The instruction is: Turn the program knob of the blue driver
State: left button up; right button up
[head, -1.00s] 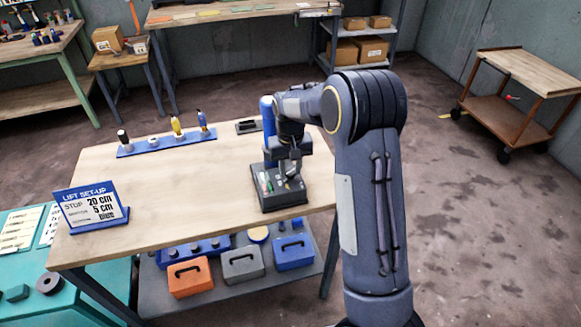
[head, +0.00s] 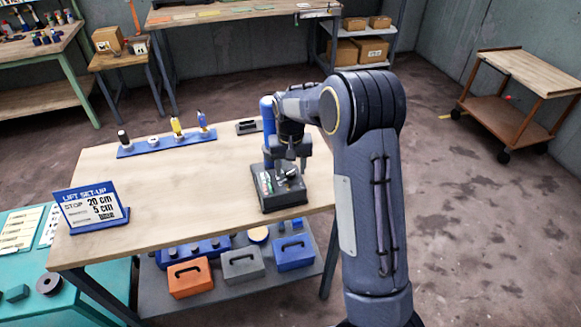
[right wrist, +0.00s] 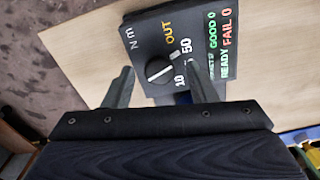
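The blue driver is a tall blue post (head: 267,112) on a dark base (head: 280,203) near the table's right edge. The base's sloped panel fills the top of the right wrist view, with N m, OUT, 10, 50, GOOD 0, READY and FAIL 0 printed or lit on it. The round program knob (right wrist: 159,71) has a pale pointer bar. My right gripper (head: 290,160) is above the panel. In the right wrist view its two fingers (right wrist: 158,66) are spread, with the knob showing between them and nothing gripped. My left gripper is not in view.
A blue rack (head: 165,146) with several bottle-like tools stands at the table's back left. A lift set-up sign (head: 91,207) stands at the front left. Orange, grey and blue cases (head: 190,278) sit on the shelf below. The middle tabletop is clear.

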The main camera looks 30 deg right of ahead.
aim_at(291, 172)
notch_tip(291, 172, up, 8)
jog(key=shift+f+b, duration=0.2)
jog(key=shift+b, duration=0.25)
jog(key=shift+r, duration=0.1)
dwell(0.4)
jog(key=shift+s+r, duration=0.1)
jog(key=shift+s, duration=0.05)
jog(key=s+a+r+n+t+y, duration=0.1)
jog(key=s+a+r+t+y, duration=0.2)
jog(key=s, duration=0.8)
jog(key=s+a+r+n+t+y, duration=0.1)
jog(key=s+a+r, duration=0.25)
jog(key=s, duration=0.75)
jog(key=s+a+f+n+t, duration=0.1)
jog(key=s+a+f, duration=0.3)
jog(key=s, duration=0.3)
jog(key=shift+a+t, duration=0.3)
jog(key=shift+a, duration=0.1)
